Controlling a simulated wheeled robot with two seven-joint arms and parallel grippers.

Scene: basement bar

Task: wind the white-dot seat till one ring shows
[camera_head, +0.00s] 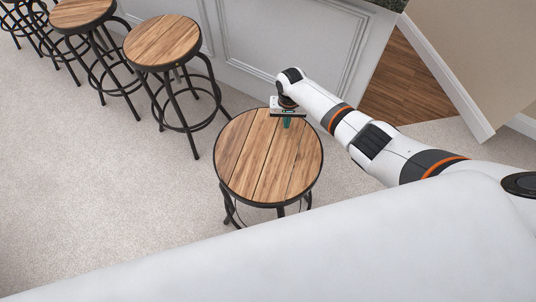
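A round stool seat (268,160) of wooden planks with a dark rim stands in the middle of the head view. No white dot shows on it; the far edge is partly hidden by my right gripper. My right gripper (287,121) points down at the far edge of this seat, with a small teal part below its pale body. Whether its fingers touch the rim, or are open or shut, I cannot tell. My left gripper is not in view.
Another wooden stool (163,43) stands to the upper left, with several more in a row beyond it. A white panelled bar front (290,40) runs behind the stools. Pale carpet (90,180) is open at the left. A wooden floor (402,85) lies at the upper right.

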